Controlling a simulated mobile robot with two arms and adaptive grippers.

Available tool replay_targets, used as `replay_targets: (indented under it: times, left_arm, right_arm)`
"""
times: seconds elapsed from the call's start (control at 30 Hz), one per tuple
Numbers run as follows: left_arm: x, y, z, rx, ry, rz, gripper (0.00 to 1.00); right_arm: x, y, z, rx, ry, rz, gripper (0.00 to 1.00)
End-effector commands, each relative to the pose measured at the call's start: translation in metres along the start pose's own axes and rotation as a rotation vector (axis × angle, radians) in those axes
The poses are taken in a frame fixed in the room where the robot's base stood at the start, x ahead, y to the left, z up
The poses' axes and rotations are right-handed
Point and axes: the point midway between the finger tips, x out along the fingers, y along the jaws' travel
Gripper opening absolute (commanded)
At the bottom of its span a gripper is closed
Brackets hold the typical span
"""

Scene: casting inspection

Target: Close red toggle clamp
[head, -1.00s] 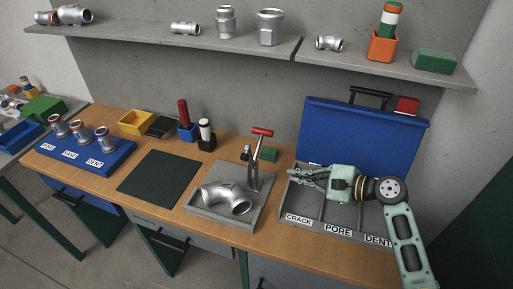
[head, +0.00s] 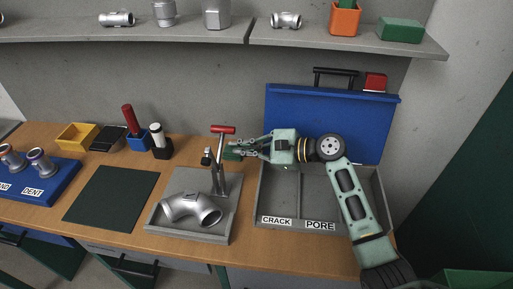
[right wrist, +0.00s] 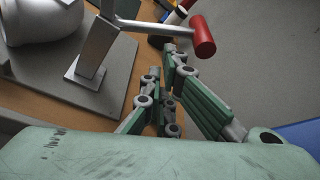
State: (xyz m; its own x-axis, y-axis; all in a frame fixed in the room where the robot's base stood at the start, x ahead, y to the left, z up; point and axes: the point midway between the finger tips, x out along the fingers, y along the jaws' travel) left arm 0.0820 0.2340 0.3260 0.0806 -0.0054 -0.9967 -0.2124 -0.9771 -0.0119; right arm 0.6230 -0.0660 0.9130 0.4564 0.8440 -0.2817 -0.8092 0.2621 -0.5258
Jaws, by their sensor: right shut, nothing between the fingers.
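The toggle clamp (head: 219,170) stands upright at the back of a grey fixture plate (head: 172,232), its lever raised with a red crossbar grip (head: 222,129) on top. A silver pipe elbow casting (head: 192,208) lies on the plate in front of it. My right gripper (head: 234,150) is shut and empty, just right of the clamp lever and below the red grip. In the right wrist view, the red grip (right wrist: 203,37) is beyond the fingertips (right wrist: 166,60), and the metal post (right wrist: 96,50) is to the left. I cannot tell whether the fingers touch the lever. My left gripper is not in view.
An open blue case (head: 325,110) with compartments labelled CRACK and PORE is at right, under my right arm. A dark mat (head: 110,198) lies left of the plate. Small bins and holders (head: 78,137) stand at the back left. A shelf (head: 345,45) runs above.

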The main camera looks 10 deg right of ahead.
Motion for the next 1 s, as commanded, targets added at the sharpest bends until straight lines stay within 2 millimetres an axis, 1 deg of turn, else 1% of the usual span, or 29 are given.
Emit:
replay_targets:
  times: [0.03,0.1,0.27,0.67,1.0]
  left_arm:
    - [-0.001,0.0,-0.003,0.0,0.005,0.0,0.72]
    - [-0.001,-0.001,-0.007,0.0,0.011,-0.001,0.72]
    - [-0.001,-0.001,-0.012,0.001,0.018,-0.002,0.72]
    - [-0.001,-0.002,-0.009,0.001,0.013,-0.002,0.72]
    - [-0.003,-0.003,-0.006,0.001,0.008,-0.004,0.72]
  right_arm:
    - [0.007,-0.001,0.001,0.001,-0.001,-0.001,0.0]
    - [0.014,-0.001,0.0,0.001,-0.001,-0.001,0.0]
    - [0.022,0.0,0.0,0.0,0.001,-0.001,0.0]
    - [0.022,-0.001,0.0,-0.005,0.001,-0.003,0.0]
    - [0.021,-0.003,0.004,-0.062,0.001,-0.022,0.0]
